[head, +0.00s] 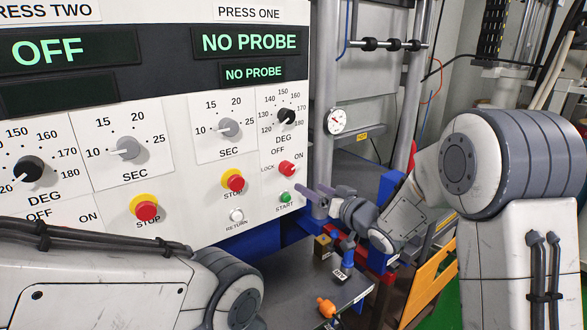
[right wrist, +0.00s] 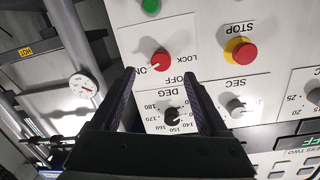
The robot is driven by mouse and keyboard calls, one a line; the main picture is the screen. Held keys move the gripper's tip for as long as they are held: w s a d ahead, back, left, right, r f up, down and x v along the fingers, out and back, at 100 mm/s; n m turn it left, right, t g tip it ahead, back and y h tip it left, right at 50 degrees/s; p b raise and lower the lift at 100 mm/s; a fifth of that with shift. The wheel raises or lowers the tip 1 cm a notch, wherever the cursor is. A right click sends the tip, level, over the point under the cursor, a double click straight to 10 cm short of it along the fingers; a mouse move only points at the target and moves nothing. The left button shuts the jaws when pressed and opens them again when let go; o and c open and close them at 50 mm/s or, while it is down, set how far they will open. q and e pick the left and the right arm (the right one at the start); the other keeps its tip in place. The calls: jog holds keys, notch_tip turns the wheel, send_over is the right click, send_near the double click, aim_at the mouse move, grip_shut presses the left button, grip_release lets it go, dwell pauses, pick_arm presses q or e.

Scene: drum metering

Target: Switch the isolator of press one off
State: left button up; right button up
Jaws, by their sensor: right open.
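The isolator of press one is a red knob (head: 287,168) on the right edge of the white panel, with OFF, ON and LOCK printed around it. Its white pointer is turned toward ON. In the right wrist view the red knob (right wrist: 161,61) shows upside down, just past the fingertips and between their lines. My right gripper (head: 314,194) is open and empty, to the right of and slightly below the knob in the head view, apart from it. Its two dark fingers (right wrist: 159,78) also show in the right wrist view. My left gripper is out of view.
A green START button (head: 285,197) sits just below the isolator, close to my fingers. A DEG dial (head: 286,117) is above it, and a red STOP button (head: 235,183) on a yellow ring is to its left. The press one display (head: 249,40) reads NO PROBE.

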aim_at(290, 170)
jog(key=shift+t+y, duration=0.3)
jog(key=shift+y, duration=0.2)
jog(key=p+x, duration=0.1)
jog(key=x, duration=0.2)
jog(key=p+x, duration=0.1)
jog(key=x, duration=0.2)
jog(key=r+p+x, duration=0.1)
jog(key=x, duration=0.2)
jog(key=shift+w+d, duration=0.25)
jog(key=shift+w+a, duration=0.35)
jog(key=shift+w, duration=0.1)
jog(key=shift+f, duration=0.1)
grip_shut()
